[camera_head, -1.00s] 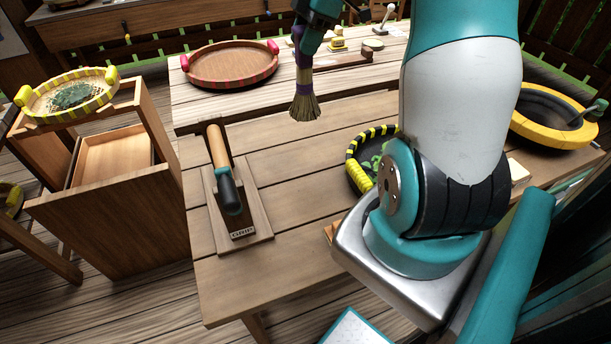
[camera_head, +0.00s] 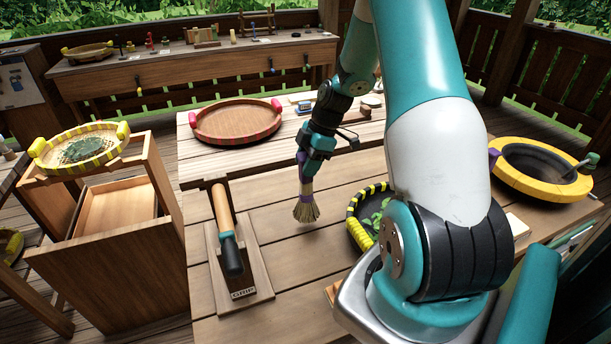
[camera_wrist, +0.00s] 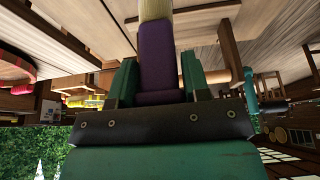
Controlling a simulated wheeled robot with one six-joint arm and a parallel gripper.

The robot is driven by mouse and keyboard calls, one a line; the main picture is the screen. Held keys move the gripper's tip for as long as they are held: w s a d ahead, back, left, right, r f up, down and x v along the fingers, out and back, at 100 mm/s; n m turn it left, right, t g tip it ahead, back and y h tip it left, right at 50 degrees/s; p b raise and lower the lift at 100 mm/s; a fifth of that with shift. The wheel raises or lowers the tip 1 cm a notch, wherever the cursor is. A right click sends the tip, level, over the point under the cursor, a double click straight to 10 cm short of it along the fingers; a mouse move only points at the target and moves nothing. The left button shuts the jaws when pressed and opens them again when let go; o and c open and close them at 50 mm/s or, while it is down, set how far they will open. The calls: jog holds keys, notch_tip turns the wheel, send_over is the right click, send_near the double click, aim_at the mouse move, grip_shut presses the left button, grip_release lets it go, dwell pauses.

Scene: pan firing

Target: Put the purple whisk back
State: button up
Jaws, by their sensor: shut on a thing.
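The purple whisk (camera_head: 306,207) hangs bristles down from my gripper (camera_head: 311,160) above the wooden table. Its straw bristles flare out at the bottom, and a purple band shows just under the jaws. In the wrist view the whisk's purple part (camera_wrist: 158,60) sits between the two teal fingers (camera_wrist: 158,85), which are shut on it. The whisk is nearly upright. I cannot tell exactly how far its bristles are above the table. The upper end of the whisk is hidden by the gripper.
A handled tool (camera_head: 225,235) lies on a wooden board labelled GRIP at left. A round red-handled tray (camera_head: 237,123) stands behind. A yellow-black pan with green leaves (camera_head: 357,224) is right of the whisk, partly behind my arm. A yellow-rimmed bowl (camera_head: 513,181) stands far right.

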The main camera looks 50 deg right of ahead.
aim_at(307, 178)
jog(key=shift+f+p, duration=0.5)
jog(key=shift+f, duration=1.85)
jog(key=shift+f, duration=0.25)
jog(key=o, duration=1.1)
jog(key=shift+c, duration=0.2)
jog(key=shift+r, duration=0.1)
